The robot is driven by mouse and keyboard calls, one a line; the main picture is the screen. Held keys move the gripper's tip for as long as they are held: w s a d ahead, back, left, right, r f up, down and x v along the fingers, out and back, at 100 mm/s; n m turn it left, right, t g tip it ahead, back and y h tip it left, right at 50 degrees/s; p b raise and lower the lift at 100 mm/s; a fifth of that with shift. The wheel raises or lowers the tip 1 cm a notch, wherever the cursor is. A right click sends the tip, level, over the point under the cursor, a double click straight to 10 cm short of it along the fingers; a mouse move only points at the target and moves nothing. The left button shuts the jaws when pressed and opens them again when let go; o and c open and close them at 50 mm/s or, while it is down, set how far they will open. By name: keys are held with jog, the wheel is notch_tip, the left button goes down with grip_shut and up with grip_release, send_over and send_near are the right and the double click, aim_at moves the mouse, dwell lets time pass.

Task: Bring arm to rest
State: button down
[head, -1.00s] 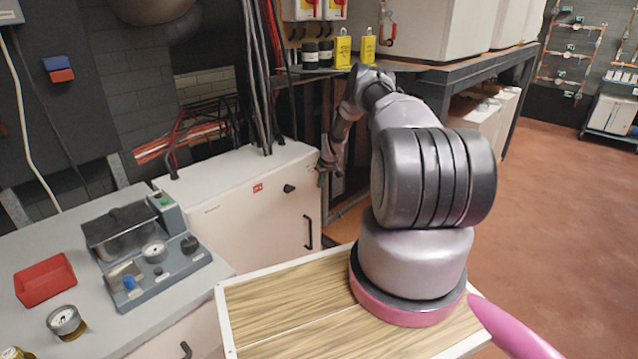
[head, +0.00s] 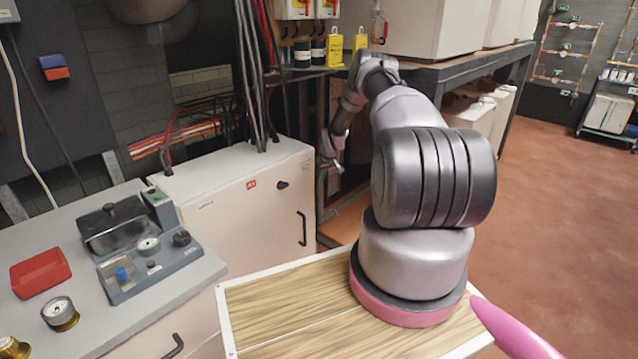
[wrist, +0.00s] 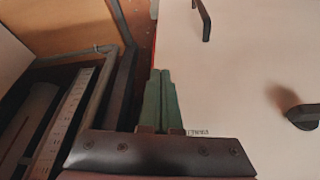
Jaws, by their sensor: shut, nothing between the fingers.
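My gripper (wrist: 160,78) shows in the wrist view with its two green fingers side by side and touching, with nothing between them. In the head view my gripper (head: 338,168) is small and hangs at the end of my arm, just right of the white cabinet. My arm is raised and bent over, reaching away from my wooden-topped base. The white cabinet's door (wrist: 245,65) fills the right of the wrist view, close behind the fingers; I cannot tell the exact gap.
The white cabinet (head: 240,205) has a black handle and knob. Left of it a grey bench (head: 75,325) carries a grey device (head: 150,255), a red tray (head: 40,272) and a gauge (head: 60,314). A dark metal rack (head: 440,70) stands behind my arm. Red floor (head: 560,220) at right is clear.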

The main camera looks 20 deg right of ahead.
jog(key=s+a+r, duration=0.2)
jog(key=s+r, duration=0.1)
jog(key=r, duration=1.1)
jog(key=s+a+r, duration=0.2)
jog(key=r, duration=1.3)
jog(key=s+a+r+m+t, duration=0.1)
jog(key=s+a+r, duration=0.2)
jog(key=s+r, duration=0.35)
jog(key=s+a+r+m, duration=0.1)
jog(key=s+a+r, duration=0.25)
jog(key=r, duration=0.65)
jog(key=s+a+r+m+t, duration=0.1)
jog(key=s+a+r, duration=0.2)
jog(key=s+r, duration=0.45)
jog(key=s+a+r+m, duration=0.1)
jog(key=s+a+r, duration=0.35)
jog(key=s, duration=0.55)
jog(key=s+a+m, duration=0.1)
jog(key=s, duration=0.8)
jog(key=s+a+m+t+y, duration=0.1)
jog(key=s+a, duration=0.1)
jog(key=s, duration=0.6)
jog(key=shift+s+a+r, duration=0.3)
jog(key=shift+s+r, duration=0.05)
jog(key=shift+r, duration=0.1)
